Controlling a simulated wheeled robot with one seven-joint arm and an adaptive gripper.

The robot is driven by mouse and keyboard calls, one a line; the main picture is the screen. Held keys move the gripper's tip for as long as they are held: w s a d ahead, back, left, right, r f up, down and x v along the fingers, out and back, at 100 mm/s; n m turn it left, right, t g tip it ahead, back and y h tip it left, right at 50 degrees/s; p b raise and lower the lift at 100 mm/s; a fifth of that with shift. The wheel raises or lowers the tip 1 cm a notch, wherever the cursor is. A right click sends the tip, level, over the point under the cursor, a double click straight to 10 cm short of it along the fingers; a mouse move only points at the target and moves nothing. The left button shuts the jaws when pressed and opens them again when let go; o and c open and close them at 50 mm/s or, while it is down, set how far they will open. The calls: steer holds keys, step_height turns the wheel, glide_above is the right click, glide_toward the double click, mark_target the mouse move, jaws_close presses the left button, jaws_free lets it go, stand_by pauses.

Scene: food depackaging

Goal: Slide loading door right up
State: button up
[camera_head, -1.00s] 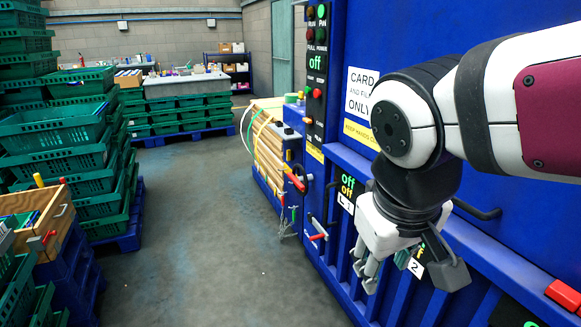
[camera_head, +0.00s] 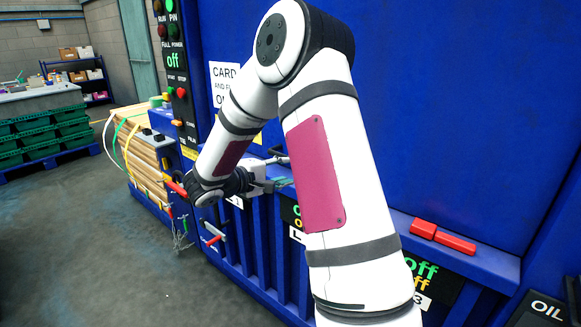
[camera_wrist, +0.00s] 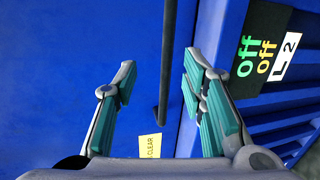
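The loading door appears as a large blue panel (camera_head: 440,110) on the front of the blue machine; it looks down, above the ribbed lower front. A dark bar handle (camera_wrist: 165,70) shows in the wrist view against the blue panel, between my two fingers in the picture. My gripper (camera_wrist: 158,62) is open, with teal pads, and I see no contact with the handle. In the head view my gripper (camera_head: 272,183) is near the lower edge of the panel, and my arm hides part of the panel and labels.
An "off" display marked L 2 (camera_wrist: 265,50) sits right of my fingers. Red blocks (camera_head: 441,236) lie on the machine's ledge. A strapped bale (camera_head: 143,160) stands at the left. Green crates (camera_head: 45,140) are farther back. The grey floor at left is clear.

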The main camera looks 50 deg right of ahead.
steer(key=shift+t, duration=0.6)
steer(key=x, duration=0.5)
steer(key=w+f+p+x, duration=0.1)
steer(key=x, duration=0.4)
steer(key=w+x, duration=0.1)
steer(key=x, duration=0.5)
steer(key=shift+w+a+f, duration=0.1)
steer(key=shift+a+f, duration=0.15)
steer(key=shift+f, duration=0.1)
jaws_close()
